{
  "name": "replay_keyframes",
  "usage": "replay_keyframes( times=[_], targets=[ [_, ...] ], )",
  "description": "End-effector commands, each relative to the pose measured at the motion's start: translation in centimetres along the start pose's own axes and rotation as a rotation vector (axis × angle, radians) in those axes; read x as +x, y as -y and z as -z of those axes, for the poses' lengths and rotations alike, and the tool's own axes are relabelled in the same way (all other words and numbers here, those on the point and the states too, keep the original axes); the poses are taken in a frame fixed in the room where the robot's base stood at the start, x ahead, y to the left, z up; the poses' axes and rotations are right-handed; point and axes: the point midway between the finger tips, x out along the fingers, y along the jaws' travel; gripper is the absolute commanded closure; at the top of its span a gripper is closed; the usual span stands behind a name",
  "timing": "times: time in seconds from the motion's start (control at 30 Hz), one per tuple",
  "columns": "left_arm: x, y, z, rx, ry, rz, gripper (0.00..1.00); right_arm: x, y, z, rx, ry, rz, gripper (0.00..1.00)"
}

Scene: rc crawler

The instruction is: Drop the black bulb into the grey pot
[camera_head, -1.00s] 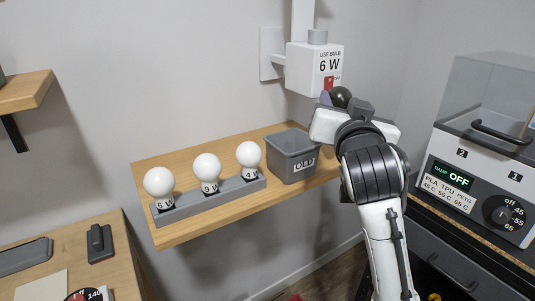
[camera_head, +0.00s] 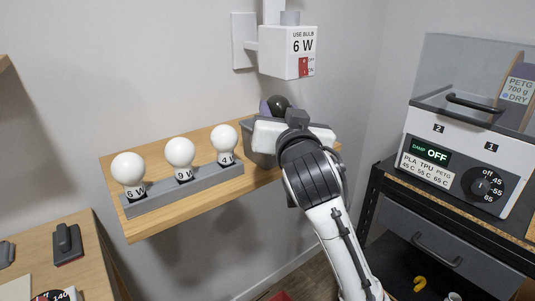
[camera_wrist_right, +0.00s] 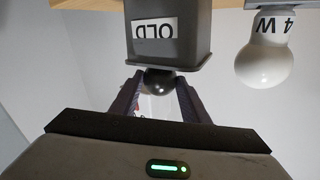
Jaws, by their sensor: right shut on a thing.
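The black bulb (camera_head: 280,103) is a dark round globe. It is held between the purple fingers of my right gripper (camera_head: 273,107), which is shut on it. The grey pot (camera_head: 261,152) stands on the wooden shelf, largely hidden behind my right gripper and wrist in the head view. The bulb shows just above the pot's line of sight there. The right wrist view is inverted: the pot (camera_wrist_right: 168,48) shows its OLD label upside down, and the bulb (camera_wrist_right: 158,83) is right at its rim edge in the picture. I cannot tell whether they touch. My left gripper is out of view.
A grey rack (camera_head: 190,189) with three white bulbs stands left of the pot on the shelf (camera_head: 145,224). A white lamp box (camera_head: 287,52) hangs on the wall above. A dryer (camera_head: 455,150) stands at the right.

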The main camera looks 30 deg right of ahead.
Motion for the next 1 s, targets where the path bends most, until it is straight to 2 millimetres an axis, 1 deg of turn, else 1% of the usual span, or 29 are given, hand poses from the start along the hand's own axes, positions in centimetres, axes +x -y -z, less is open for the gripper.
replay_keyframes(
  times=[0.03,0.1,0.37,0.4,0.47,0.5,0.53,0.83,1.0],
  targets=[
    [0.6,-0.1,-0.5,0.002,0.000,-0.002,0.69,0.0,-0.2,-0.8,-0.001,-0.002,0.000,0.80],
    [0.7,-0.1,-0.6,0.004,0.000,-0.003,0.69,0.0,-0.2,-1.1,-0.001,-0.001,0.000,0.80],
    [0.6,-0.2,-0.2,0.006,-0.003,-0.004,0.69,0.0,-0.2,-1.0,-0.001,-0.001,0.000,0.80],
    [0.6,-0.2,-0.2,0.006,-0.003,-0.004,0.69,0.0,-0.2,-1.0,-0.001,-0.001,0.000,0.55],
    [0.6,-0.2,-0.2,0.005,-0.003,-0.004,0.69,0.0,-0.2,-1.0,-0.001,-0.001,0.000,0.45],
    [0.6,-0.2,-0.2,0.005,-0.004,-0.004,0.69,0.0,-0.2,-1.0,0.000,-0.001,0.000,0.38],
    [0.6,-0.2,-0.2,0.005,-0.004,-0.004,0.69,0.0,-0.2,-1.0,0.000,-0.001,0.000,0.37],
    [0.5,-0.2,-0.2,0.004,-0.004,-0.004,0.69,-0.1,-0.1,-1.0,0.000,0.000,0.001,0.37],
    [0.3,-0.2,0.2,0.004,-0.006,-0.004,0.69,-1.1,0.7,-1.2,0.002,0.003,0.007,0.37]
  ],
)
